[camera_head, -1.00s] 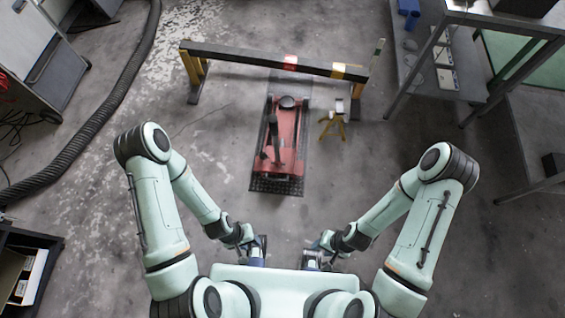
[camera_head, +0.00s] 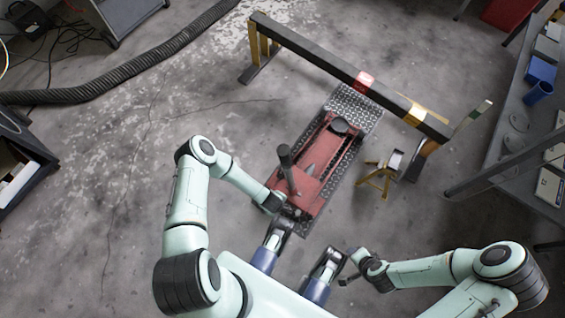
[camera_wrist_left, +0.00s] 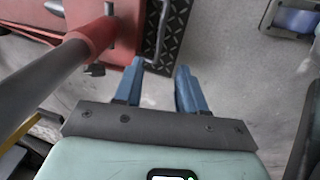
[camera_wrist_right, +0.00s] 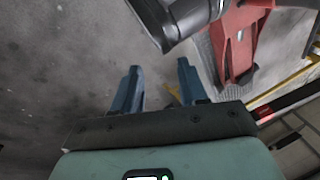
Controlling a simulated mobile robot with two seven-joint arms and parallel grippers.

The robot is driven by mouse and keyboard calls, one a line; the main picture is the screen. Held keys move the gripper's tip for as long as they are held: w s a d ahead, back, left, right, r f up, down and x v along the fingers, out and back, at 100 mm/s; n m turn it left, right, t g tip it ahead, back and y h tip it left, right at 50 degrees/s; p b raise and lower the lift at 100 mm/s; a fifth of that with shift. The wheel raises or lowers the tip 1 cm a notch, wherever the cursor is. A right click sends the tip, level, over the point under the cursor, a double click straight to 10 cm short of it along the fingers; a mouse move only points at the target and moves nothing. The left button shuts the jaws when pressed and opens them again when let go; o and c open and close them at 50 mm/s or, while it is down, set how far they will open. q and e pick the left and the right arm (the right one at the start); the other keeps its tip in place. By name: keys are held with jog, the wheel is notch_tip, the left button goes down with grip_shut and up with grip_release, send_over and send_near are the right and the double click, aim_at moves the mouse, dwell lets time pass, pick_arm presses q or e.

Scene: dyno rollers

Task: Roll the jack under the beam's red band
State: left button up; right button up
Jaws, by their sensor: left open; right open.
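The red floor jack (camera_head: 318,170) sits on a dark tread plate (camera_head: 357,105), short of the beam (camera_head: 310,52) in the head view. Its round black saddle (camera_head: 340,125) faces the beam, and its dark handle (camera_head: 287,165) rises at the near end. The beam's red band (camera_head: 365,80) lies beyond the saddle. My left gripper (camera_head: 284,222) is open by the plate's near end. In the left wrist view its fingers (camera_wrist_left: 160,68) are empty, right of the handle (camera_wrist_left: 45,80). My right gripper (camera_head: 334,256) is open and empty, farther from the jack; the right wrist view shows its fingers (camera_wrist_right: 160,68).
A yellow stand (camera_head: 380,176) is right of the jack, near the beam's right support. A black hose (camera_head: 120,85) crosses the upper left. Open concrete floor lies left of the jack.

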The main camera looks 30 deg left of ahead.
pick_arm(q)
jog(key=shift+w+d+f+b, duration=0.1)
jog(key=shift+w+f+b, duration=0.25)
jog(key=shift+f+b, duration=1.05)
jog(key=shift+w+a+f+b, duration=0.1)
jog(key=shift+w+f+b, duration=0.25)
jog(key=shift+f, duration=2.2)
jog(key=shift+w+d+f+b, duration=0.1)
jog(key=shift+w+f+b, duration=0.5)
jog(key=shift+f, duration=1.35)
jog(key=shift+s, duration=0.2)
pick_arm(e)
jog(key=s+d+f+g, duration=0.1)
jog(key=s+f, duration=0.3)
jog(key=f, duration=0.4)
jog(key=shift+s+d+m+g, duration=0.3)
jog(key=shift+d+g, duration=0.1)
jog(key=shift+d, duration=0.3)
pick_arm(q)
grip_shut()
pick_arm(e)
jog(key=shift+w, duration=0.1)
